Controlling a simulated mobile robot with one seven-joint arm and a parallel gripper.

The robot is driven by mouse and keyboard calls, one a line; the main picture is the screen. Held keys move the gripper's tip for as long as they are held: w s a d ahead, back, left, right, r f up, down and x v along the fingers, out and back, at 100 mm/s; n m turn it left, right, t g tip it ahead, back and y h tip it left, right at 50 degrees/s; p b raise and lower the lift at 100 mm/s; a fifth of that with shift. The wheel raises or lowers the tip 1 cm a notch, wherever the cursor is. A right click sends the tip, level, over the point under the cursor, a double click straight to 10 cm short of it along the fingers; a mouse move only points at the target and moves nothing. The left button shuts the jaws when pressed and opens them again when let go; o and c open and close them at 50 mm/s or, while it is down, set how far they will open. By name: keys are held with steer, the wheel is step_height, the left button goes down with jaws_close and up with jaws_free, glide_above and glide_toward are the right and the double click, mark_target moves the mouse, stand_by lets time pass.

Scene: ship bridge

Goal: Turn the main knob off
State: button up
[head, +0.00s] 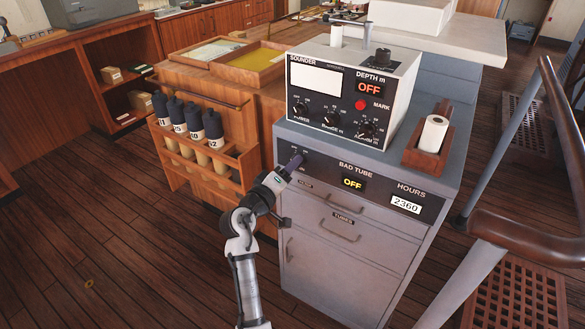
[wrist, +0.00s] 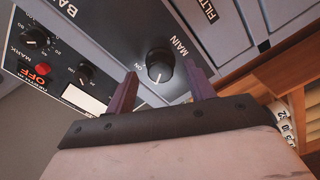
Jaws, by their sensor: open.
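The main knob (wrist: 159,63) is a round black knob on the dark panel strip of the grey cabinet, with "MAIN" and "ON" printed by it. In the wrist view my gripper (wrist: 163,75) is open, with one purple finger on each side of the knob. The fingers look apart from the knob, and the exact gap is hard to tell. In the head view my gripper (head: 291,165) is at the left end of the panel strip and mostly hides the knob. The "BAD TUBE" display (head: 353,183) on that strip reads OFF.
The sounder box (head: 350,85) with several knobs and a red button stands on the grey cabinet (head: 335,215). A paper roll holder (head: 428,155) is to its right. A wooden rack with dark-capped bottles (head: 190,125) is close to the left of my arm.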

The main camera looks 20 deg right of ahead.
steer(key=b+v, duration=0.2)
steer(key=v, duration=1)
steer(key=shift+b, duration=0.4)
